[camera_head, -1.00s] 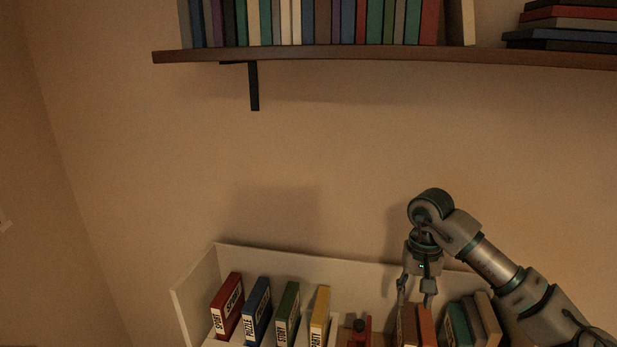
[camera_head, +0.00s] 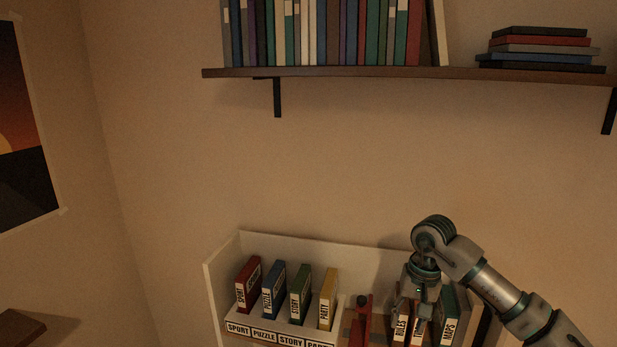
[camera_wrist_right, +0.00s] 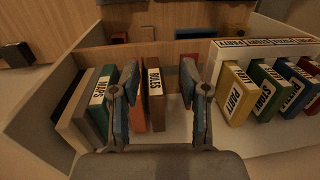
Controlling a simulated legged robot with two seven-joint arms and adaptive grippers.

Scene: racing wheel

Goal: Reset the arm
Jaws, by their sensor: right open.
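My right gripper (camera_head: 418,308) is above the books at the right part of the white bin (camera_head: 217,300), pointing down. In the right wrist view my right gripper (camera_wrist_right: 159,105) has its two fingers spread apart. Between and beyond the fingers stand the brown RULES book (camera_wrist_right: 155,95) and an orange book (camera_wrist_right: 136,110); contact with either cannot be told. The RULES book also shows in the head view (camera_head: 401,322), with the green MAPS book (camera_head: 449,322) to the right of the gripper. My left gripper is out of view.
SPORT (camera_head: 247,284), PUZZLE (camera_head: 273,290), STORY (camera_head: 300,294) and PARTY (camera_head: 328,298) boxes stand in a labelled rack on the left. A red object (camera_head: 361,322) stands between the groups. A wall shelf (camera_head: 400,73) with books is overhead; the wall between is clear.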

